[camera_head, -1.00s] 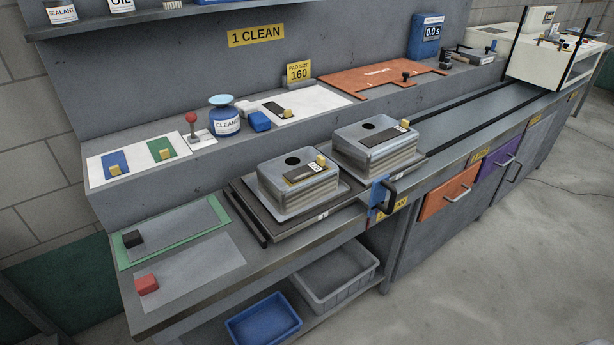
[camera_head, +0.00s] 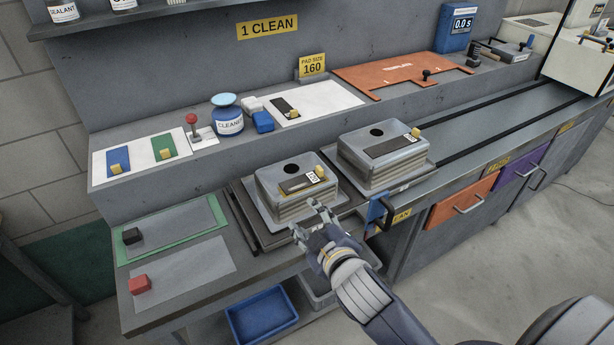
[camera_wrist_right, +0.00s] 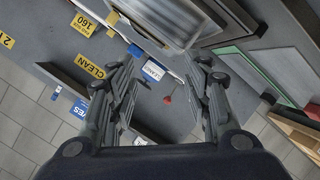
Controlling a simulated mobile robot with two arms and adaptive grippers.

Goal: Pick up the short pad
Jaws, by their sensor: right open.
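Several flat pads with yellow grip blocks are in the head view; I cannot tell for certain which is the short one. A dark labelled pad (camera_head: 296,183) lies on the left finned metal block (camera_head: 283,208), and another dark pad (camera_head: 388,147) lies on the right finned block (camera_head: 370,172). A black pad (camera_head: 283,107) lies on a white sheet. A blue pad (camera_head: 118,158) and a green pad (camera_head: 162,146) lie on another sheet. My right gripper (camera_head: 309,220) is open and empty at the front of the left block. It also shows in the wrist view (camera_wrist_right: 158,72). My left gripper is out of view.
A blue cleaner jar (camera_head: 227,120) and red-knobbed lever (camera_head: 193,124) stand on the ledge. The orange template (camera_head: 385,75) lies farther right. A grey plate with a black block (camera_head: 132,235) and one with a red block (camera_head: 139,284) lie front left. Bins sit below.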

